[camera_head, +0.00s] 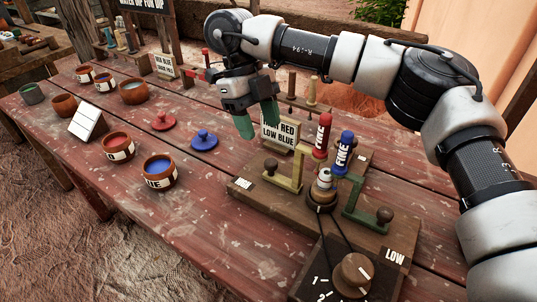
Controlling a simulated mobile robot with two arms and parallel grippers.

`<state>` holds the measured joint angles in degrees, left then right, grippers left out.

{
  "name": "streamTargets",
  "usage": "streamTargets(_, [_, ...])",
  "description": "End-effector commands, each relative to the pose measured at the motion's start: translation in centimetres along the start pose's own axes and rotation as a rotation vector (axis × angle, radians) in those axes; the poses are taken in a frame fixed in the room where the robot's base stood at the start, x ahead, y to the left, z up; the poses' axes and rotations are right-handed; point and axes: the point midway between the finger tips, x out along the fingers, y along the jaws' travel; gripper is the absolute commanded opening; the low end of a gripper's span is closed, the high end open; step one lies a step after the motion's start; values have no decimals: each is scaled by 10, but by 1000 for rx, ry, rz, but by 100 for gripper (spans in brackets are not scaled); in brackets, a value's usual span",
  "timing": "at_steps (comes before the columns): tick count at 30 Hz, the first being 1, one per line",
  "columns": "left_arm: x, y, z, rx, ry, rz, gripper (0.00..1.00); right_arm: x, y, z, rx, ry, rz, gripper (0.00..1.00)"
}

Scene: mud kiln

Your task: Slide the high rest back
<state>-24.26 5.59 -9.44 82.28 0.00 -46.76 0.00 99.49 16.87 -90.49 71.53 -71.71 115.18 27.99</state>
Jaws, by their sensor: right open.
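A wooden board (335,228) lies on the table with two bracket-shaped rests. The yellowish rest (297,176) has a brown knob at its left end and stands near a small white label (243,183) too small to read. The green rest (365,218) has a brown knob on its right and stands nearer the "LOW" label (395,256). My right gripper (257,119) is open and empty, its green fingers pointing down. It is above and behind the yellowish rest, apart from it. My left gripper is out of view.
A sign (281,131) reading "RED / LOW BLUE" stands behind the yellowish rest. A red marker (322,136) and a blue marker (343,153) stand upright by the rests. A dial (352,274) is in front. Pots (158,171) and lids (204,140) sit left.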

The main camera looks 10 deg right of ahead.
Motion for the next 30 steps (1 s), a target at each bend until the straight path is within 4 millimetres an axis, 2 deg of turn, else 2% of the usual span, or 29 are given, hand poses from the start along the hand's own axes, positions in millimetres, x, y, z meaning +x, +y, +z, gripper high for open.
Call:
streamTargets(1, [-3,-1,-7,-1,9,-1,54,14,0,1,-3,4,2,54])
streamTargets(3, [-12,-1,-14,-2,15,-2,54,25,0,1,-1,2,3,54])
streamTargets(9, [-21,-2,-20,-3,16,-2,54,57,0,0,0,2,1,54])
streamTargets(12, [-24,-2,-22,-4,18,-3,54,67,0,0,0,0,1,54])
streamTargets(17, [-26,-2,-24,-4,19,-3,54,74,0,0,1,0,0,54])
streamTargets(24, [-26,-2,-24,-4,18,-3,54,75,0,0,1,0,0,54])
streamTargets(26, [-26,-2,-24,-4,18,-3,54,75,0,0,1,0,1,47])
streamTargets(30, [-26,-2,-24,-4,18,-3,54,75,0,0,1,0,1,25])
